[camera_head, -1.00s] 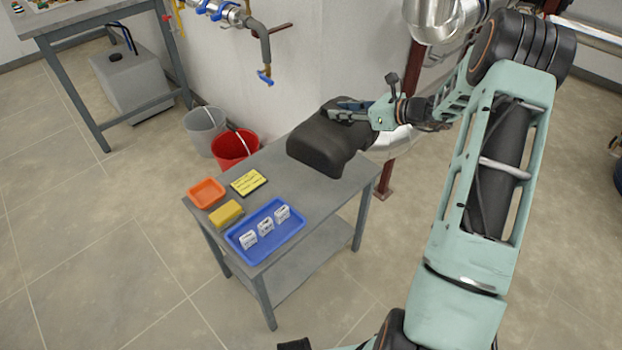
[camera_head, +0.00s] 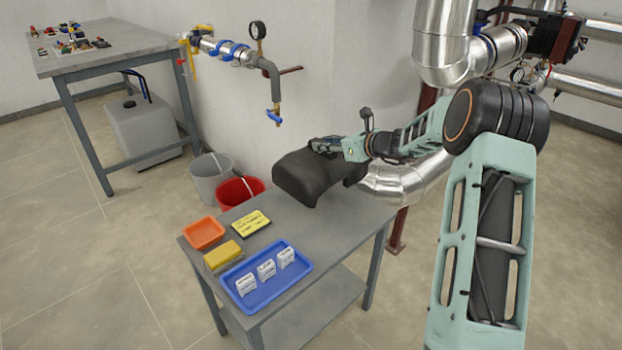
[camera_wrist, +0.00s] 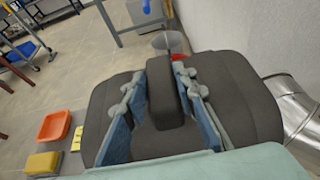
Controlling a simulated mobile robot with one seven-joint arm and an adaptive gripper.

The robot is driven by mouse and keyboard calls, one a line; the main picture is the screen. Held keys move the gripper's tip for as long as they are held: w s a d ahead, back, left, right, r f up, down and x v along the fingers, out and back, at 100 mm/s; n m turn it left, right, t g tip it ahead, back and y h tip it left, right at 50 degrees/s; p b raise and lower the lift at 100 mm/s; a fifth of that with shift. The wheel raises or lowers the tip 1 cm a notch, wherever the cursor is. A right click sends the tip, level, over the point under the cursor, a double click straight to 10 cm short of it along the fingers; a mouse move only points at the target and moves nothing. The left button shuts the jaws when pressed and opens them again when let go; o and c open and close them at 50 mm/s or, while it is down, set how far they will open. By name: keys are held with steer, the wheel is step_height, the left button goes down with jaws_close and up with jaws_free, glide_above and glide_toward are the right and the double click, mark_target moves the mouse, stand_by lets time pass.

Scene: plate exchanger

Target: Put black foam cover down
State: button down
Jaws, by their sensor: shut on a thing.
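The black foam cover (camera_head: 300,178) is a dark, thick, bent shell at the back of the small grey table (camera_head: 340,215). In the head view its lower edge overlaps the tabletop; I cannot tell whether it touches it. My gripper (camera_head: 326,146) reaches in from the right and is at the top of the cover. In the wrist view my gripper (camera_wrist: 165,85) has its two blue-grey fingers on either side of the cover's raised ridge (camera_wrist: 163,100), shut on it. The rest of the cover (camera_wrist: 243,100) spreads out on both sides. Its underside is hidden.
On the table's front part are an orange tray (camera_head: 204,233), a yellow sponge (camera_head: 222,255), a yellow label (camera_head: 250,223) and a blue tray (camera_head: 300,262) with small white blocks. Grey (camera_head: 210,180) and red (camera_head: 240,192) buckets stand behind. Silver piping (camera_head: 405,182) is close at right.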

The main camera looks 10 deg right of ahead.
mark_target(317, 156)
steer(key=a+f, duration=0.1)
steer(key=f, duration=0.1)
steer(key=a+f+b, duration=0.1)
steer(key=a+f, duration=0.1)
steer(key=f, duration=0.1)
steer(key=a+f+b, duration=0.1)
steer(key=f, duration=0.1)
steer(key=f+b, duration=0.1)
steer(key=shift+w+a+f, duration=0.1)
steer(key=shift+a+f, duration=0.2)
steer(key=shift+f, duration=0.05)
steer(key=c, duration=1.6)
jaws_free()
steer(key=shift+f, duration=0.1)
